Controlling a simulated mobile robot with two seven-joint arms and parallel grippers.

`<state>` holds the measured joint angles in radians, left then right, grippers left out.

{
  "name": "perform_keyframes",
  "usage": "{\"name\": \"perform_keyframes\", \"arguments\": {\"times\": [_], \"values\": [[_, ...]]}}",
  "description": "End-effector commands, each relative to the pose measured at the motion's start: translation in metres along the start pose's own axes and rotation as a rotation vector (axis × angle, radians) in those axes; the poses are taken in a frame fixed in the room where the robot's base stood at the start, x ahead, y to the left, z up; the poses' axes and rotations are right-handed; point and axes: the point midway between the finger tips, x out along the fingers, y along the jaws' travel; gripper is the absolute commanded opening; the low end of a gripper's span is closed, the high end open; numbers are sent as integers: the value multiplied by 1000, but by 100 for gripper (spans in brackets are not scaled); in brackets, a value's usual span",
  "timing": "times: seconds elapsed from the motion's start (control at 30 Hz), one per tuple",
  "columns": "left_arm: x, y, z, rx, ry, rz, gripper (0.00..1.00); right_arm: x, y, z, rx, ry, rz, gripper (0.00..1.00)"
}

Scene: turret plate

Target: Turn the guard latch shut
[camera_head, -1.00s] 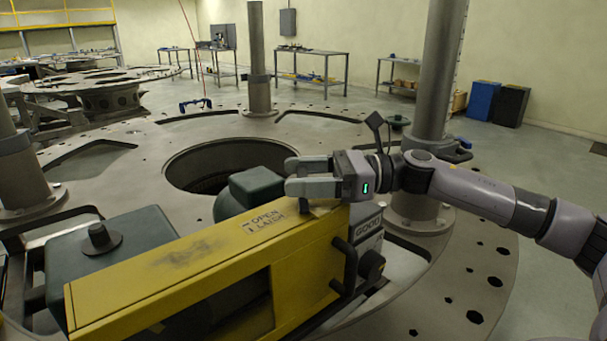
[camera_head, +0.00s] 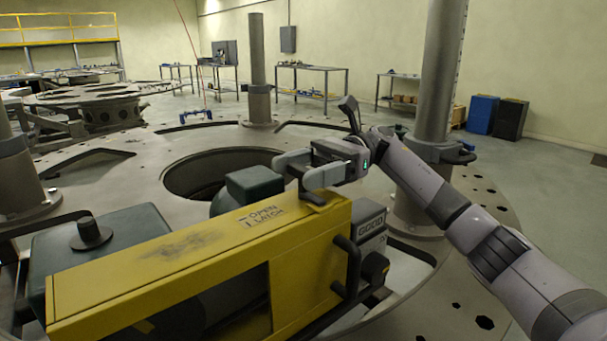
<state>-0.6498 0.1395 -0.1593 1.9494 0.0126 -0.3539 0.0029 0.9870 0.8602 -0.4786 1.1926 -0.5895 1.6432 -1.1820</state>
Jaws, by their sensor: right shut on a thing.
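The yellow guard (camera_head: 200,262) is a long box-like cover lying across the turret plate, with an "OPEN / LATCH" marking on its top. My right gripper (camera_head: 292,175) is at the far right end of the guard's top, beside that marking. It is shut on the guard latch, which is mostly hidden by the fingers; a small yellowish piece (camera_head: 321,198) shows just under them. My left gripper is not in view.
A black handle (camera_head: 347,268) and a grey block stand at the guard's right end. A dark green housing (camera_head: 110,240) lies behind the guard. Grey posts (camera_head: 259,60) rise from the turret plate (camera_head: 150,185), which has a round central opening. A thick post (camera_head: 436,80) stands behind my right arm.

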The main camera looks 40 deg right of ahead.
Motion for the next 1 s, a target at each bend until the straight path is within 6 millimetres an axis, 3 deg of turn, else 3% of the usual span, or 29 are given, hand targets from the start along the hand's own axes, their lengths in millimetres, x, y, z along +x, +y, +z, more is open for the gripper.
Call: {"name": "perform_keyframes", "arguments": {"times": [0.47, 0.5, 0.57, 1.0], "values": [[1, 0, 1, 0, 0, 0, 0, 1, 0, 2, -4, -4, 19, 40], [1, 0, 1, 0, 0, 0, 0, 1, 0, 2, -4, -4, 19, 74], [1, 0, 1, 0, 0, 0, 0, 1, 0, 2, -4, -4, 19, 92], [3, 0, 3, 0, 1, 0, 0, -8, -1, 0, -3, -2, 15, 92]]}}
